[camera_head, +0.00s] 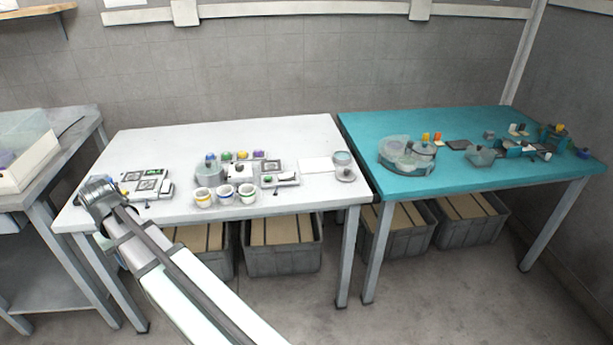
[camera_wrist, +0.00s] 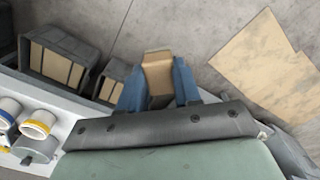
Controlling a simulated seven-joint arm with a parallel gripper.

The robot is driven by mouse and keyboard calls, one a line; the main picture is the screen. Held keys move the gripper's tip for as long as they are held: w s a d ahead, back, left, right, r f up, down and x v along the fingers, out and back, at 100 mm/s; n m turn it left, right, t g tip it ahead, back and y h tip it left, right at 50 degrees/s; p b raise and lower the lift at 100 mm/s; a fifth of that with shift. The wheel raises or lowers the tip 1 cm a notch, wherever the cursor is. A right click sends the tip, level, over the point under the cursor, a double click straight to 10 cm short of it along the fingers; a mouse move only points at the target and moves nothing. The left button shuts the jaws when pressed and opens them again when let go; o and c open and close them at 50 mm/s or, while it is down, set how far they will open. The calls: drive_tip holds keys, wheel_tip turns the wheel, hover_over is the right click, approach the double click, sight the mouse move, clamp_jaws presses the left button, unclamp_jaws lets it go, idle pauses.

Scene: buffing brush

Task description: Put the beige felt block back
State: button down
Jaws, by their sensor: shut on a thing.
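The beige felt block (camera_wrist: 158,66) shows in the wrist view, upright between the two blue fingers of my gripper (camera_wrist: 157,80). The gripper is shut on it. The floor lies behind the block in that view. In the head view my gripper (camera_head: 97,190) is at the left end of the white table (camera_head: 135,146), near its front edge. The block cannot be made out there, as my arm hides it. Its place on the table cannot be told from these frames.
Black-and-white panels (camera_head: 152,175) lie beside my gripper. Three banded cups (camera_head: 225,195) stand at the table's front middle. A flat white pad (camera_head: 317,165) lies farther right. A teal table (camera_head: 460,185) holds other fixtures. Grey bins (camera_head: 283,262) stand below. Flat tan sheets (camera_wrist: 262,62) lie on the floor.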

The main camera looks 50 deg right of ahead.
drive_tip(key=s+d+r+m, duration=0.25)
drive_tip(key=s+d, duration=0.25)
drive_tip(key=d, duration=1.7)
drive_tip(key=s+d+r+m, duration=0.1)
drive_tip(key=s+d+m, duration=0.35)
drive_tip(key=d, duration=1.75)
drive_tip(key=s+d+r+m, duration=0.2)
drive_tip(key=s+d, duration=0.4)
drive_tip(key=d, duration=1.7)
drive_tip(key=shift+s+a+f, duration=0.1)
drive_tip(key=shift+f, duration=2.25)
drive_tip(key=shift+s+a+f, duration=0.1)
drive_tip(key=shift+f, duration=2.2)
drive_tip(key=shift+f, duration=0.15)
drive_tip(key=c, duration=0.8)
unclamp_jaws()
wheel_tip(320, 180, up, 12)
drive_tip(key=shift+r, duration=0.15)
